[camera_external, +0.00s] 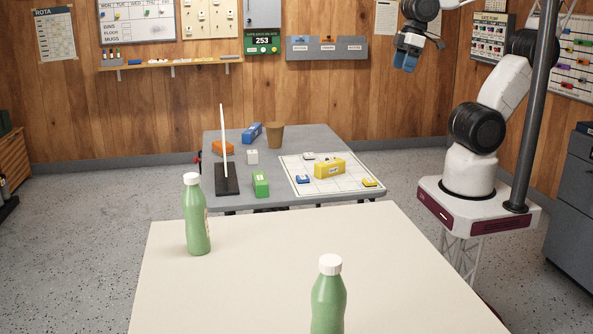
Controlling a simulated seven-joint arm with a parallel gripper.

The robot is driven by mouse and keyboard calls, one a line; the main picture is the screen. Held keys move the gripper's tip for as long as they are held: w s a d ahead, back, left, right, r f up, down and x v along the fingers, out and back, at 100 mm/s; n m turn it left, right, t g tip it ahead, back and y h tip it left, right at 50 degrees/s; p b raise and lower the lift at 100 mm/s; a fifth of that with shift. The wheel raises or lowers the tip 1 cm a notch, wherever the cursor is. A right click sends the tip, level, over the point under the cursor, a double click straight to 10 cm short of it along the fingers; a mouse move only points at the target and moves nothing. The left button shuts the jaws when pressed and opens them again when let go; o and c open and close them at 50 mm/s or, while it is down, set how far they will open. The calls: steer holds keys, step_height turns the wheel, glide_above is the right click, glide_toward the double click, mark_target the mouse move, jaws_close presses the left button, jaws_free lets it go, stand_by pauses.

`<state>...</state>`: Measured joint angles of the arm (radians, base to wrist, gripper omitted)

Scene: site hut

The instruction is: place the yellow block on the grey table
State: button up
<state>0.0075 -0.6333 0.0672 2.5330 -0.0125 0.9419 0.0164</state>
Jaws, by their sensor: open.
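The yellow block (329,168) lies on a white gridded sheet (292,168) on the right part of the grey table (318,140). It has a pale mark on its side. My gripper (406,66) is high up, behind and to the right of the table in the picture, well apart from the block. It is open and points down, with nothing seen between its fingers.
Small blue (303,179), yellow (370,183) and pale pieces lie on the sheet near the block. A green block (261,185), white cube (252,157), orange block (223,147), blue block (251,133), brown cup (274,137) and black-based upright rod (226,181) stand to the left. Green bottles (195,218) stand on a cream table.

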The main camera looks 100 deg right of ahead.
steer(key=shift+o, duration=0.4)
steer(key=m+t+y, duration=0.6)
steer(key=m+y, duration=0.3)
steer(key=m, duration=1.5)
glide_above(339, 160)
steer(key=s+a, duration=0.4)
steer(key=a, duration=0.1)
step_height(339, 160, down, 26)
steer(key=d+f+m+t+h, duration=0.1)
steer(key=d+f+m, duration=0.1)
steer(key=d+f+m+t+h, duration=0.1)
steer(key=d+f+m, duration=0.1)
steer(key=m, duration=0.1)
steer(key=s+d+f+m+t+h, duration=0.1)
steer(key=d+f+m, duration=0.1)
steer(key=d+f, duration=0.1)
steer(key=shift+t+h, duration=0.4)
steer(key=shift+w, duration=0.1)
